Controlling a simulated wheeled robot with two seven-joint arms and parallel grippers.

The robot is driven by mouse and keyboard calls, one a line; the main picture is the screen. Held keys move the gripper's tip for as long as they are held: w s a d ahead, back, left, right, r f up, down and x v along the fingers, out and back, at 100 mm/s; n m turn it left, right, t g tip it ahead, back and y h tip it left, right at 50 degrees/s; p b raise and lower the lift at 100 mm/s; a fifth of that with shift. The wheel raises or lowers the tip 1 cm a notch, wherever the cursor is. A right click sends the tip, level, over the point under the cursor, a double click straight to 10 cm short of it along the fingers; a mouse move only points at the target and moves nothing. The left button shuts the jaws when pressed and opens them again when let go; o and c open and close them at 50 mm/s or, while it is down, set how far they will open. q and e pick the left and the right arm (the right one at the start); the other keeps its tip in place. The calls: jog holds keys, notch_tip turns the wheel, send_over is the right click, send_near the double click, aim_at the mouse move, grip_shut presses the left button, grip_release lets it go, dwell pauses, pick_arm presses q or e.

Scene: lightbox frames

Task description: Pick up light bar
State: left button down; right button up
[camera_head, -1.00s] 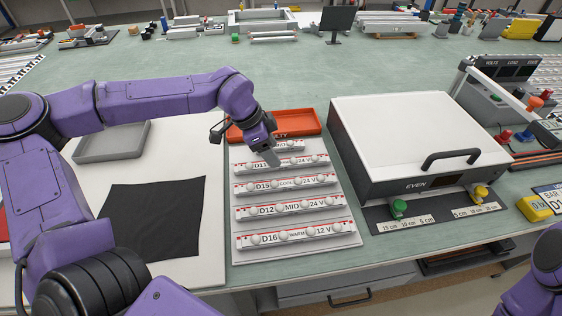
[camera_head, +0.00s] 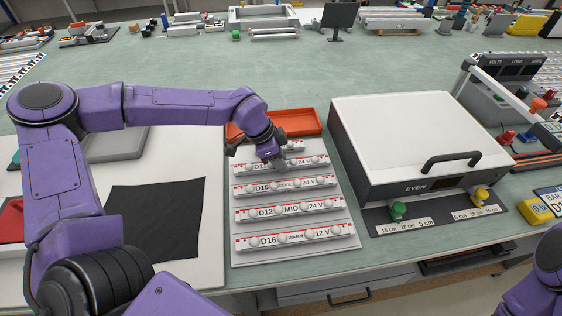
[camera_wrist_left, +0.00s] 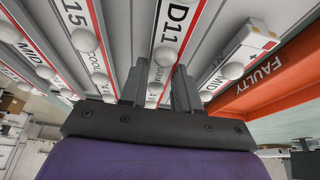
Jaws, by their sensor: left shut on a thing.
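Several white light bars with round domes lie in rows on a pale grey rack (camera_head: 346,246) in the head view. The bar marked D11 (camera_head: 311,162) is the second from the back; it also runs up the wrist view (camera_wrist_left: 175,30). My left gripper (camera_head: 279,164) is over its middle. In the left wrist view its two fingers (camera_wrist_left: 158,90) stand on either side of the D11 bar, shut on it. The bar appears still in its row. Nearer bars are D15 (camera_head: 324,181), D12 (camera_head: 330,204) and D16 (camera_head: 335,231). My right gripper is out of view.
An orange tray (camera_head: 312,122) lies behind the rack; its wall reads FAULTY in the wrist view (camera_wrist_left: 270,75). A white-lidded box (camera_head: 410,130) with a black handle stands close on the right. A black cloth (camera_head: 158,215) lies left.

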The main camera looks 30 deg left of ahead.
aim_at(287, 162)
pick_arm(q)
jog(key=shift+r, duration=0.3)
notch_tip(287, 162, up, 3)
jog(key=shift+d+f+b, duration=0.1)
jog(key=shift+f+b, duration=0.05)
jog(key=shift+b, duration=0.2)
jog(key=s+d+r+b, duration=0.4)
jog(key=s+r, duration=0.5)
jog(key=s, duration=0.4)
jog(key=shift+d+r, duration=0.25)
jog(key=shift+d, duration=0.4)
